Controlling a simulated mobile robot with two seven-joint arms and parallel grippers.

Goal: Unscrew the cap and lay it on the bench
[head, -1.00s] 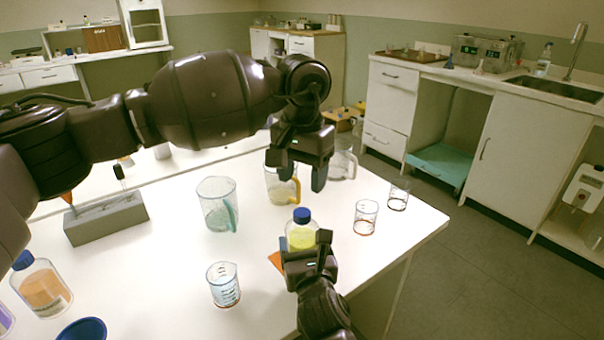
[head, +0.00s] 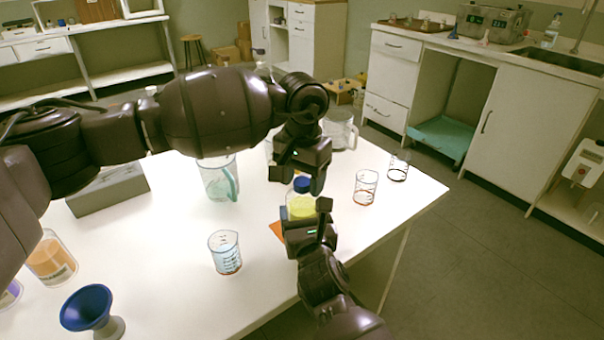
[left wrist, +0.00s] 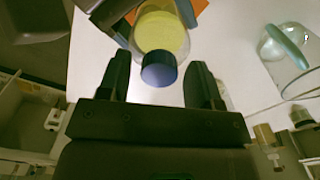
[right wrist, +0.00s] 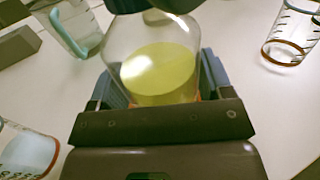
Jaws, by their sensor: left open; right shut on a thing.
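A clear bottle (head: 301,207) of yellow liquid stands upright at the bench's right part, its blue cap (head: 302,185) on. My right gripper (head: 308,222) is shut on the bottle's body; the right wrist view shows the bottle (right wrist: 155,65) between its fingers. My left gripper (head: 300,180) is open just above the cap and points down. In the left wrist view the cap (left wrist: 159,69) lies between the two open fingers near their tips, with a gap on each side. The white bench (head: 180,270) has bare surface at the front left.
A graduated beaker (head: 225,252) stands left of the bottle, and a jug with a teal handle (head: 217,180) behind it. Two small beakers, one nearer (head: 365,187) and one farther (head: 398,167), stand to the right. A blue funnel (head: 87,306) is at front left. An orange mat (head: 277,230) shows beside the bottle.

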